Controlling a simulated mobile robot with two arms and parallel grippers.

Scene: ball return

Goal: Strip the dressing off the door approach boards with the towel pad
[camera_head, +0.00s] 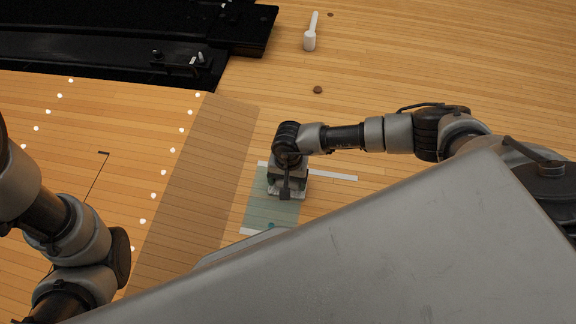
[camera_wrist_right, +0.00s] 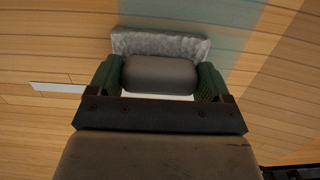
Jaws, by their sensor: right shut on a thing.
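The towel pad (camera_wrist_right: 160,46), pale grey and fuzzy under a darker grey block, is held between the green-lined fingers of my right gripper (camera_wrist_right: 160,78). In the head view my right gripper (camera_head: 287,184) is over the boards, with the pad's pale edge showing below it. The pad appears to be at the boards, but contact is unclear. The dressing is a translucent teal patch (camera_head: 262,212) on the wooden boards, partly hidden by the gripper. It also shows in the right wrist view (camera_wrist_right: 228,42). My left arm shows at the left, but its gripper is out of view.
White strips (camera_head: 335,177) (camera_head: 262,231) lie at the patch's ends. A darker band (camera_head: 200,180) runs left of it. Black machinery (camera_head: 110,45) stands at the upper left. A white handled object (camera_head: 310,38) and a brown disc (camera_head: 317,90) lie on the open floor beyond.

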